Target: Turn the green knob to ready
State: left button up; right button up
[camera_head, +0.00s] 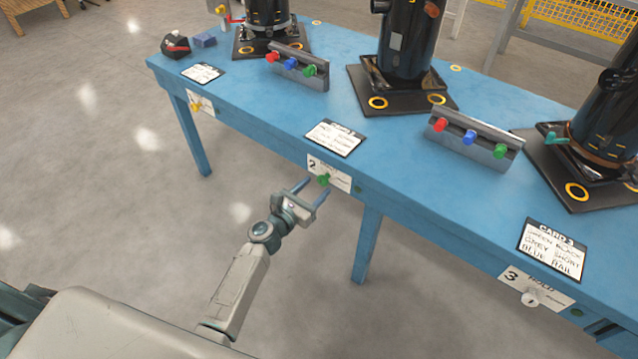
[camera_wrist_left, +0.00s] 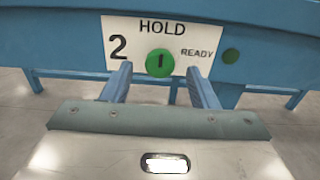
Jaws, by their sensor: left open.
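The green knob (camera_head: 323,180) sits on the white plate (camera_head: 338,177) numbered 2 on the front edge of the blue table. In the left wrist view the knob (camera_wrist_left: 160,62) is round, and its dark mark stands upright, pointing to HOLD at the top. READY is printed to the right on the plate (camera_wrist_left: 118,28). My left gripper (camera_head: 309,190) is open in front of the knob. In the left wrist view its fingers (camera_wrist_left: 163,72) stand left and right of the knob's lower part; I cannot tell whether they touch it. My right gripper is not in view.
A green dot (camera_wrist_left: 231,56) is right of the plate. Plate 3 (camera_head: 537,290) carries a white knob, and another plate (camera_head: 200,103) carries a yellow knob. The blue table (camera_head: 400,165) bears black compressors, cards and grey rails with coloured knobs. Floor in front is clear.

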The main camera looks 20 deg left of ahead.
aim_at(325, 179)
pick_arm(q)
jog(key=shift+x, duration=1.35)
jog(key=c, duration=1)
jog(key=shift+o, duration=0.2)
